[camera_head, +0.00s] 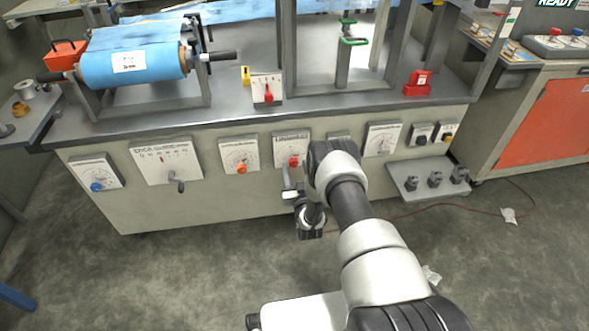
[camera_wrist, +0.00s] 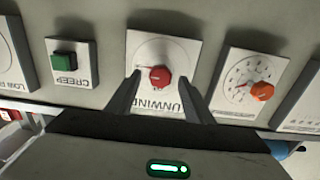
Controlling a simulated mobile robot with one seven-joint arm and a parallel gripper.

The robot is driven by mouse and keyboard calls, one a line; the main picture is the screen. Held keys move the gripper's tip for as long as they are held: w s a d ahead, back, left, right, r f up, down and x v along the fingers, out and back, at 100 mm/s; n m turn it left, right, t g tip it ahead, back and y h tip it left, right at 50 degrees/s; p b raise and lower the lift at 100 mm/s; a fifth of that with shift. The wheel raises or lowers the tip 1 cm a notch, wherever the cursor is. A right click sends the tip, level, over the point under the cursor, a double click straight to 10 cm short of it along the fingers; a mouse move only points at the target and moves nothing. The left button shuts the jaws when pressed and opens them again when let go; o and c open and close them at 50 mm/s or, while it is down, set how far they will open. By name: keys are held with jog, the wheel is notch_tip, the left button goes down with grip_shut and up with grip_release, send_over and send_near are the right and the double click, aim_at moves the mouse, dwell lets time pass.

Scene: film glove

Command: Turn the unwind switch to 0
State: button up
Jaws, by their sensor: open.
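The unwind switch is a red round knob (camera_wrist: 160,76) on a white panel (camera_wrist: 172,48) marked UNWIND, which appears upside down in the wrist view. In the head view the red knob (camera_head: 293,161) sits on the cabinet's front face, left of my arm. My gripper (camera_wrist: 160,79) is open, with one finger at each side of the knob in the wrist view. I cannot tell whether the fingertips reach past the knob or touch it. In the head view my gripper (camera_head: 287,178) shows just below the panel, partly hidden by my wrist. The 0 mark is not readable.
An orange dial (camera_wrist: 262,91) on its own panel and a green CREEP button (camera_wrist: 65,60) flank the switch. A low shelf (camera_head: 428,180) juts out at the right.

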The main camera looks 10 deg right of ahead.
jog(key=shift+w, duration=0.7)
jog(key=c, duration=1.1)
jog(key=shift+o, duration=0.3)
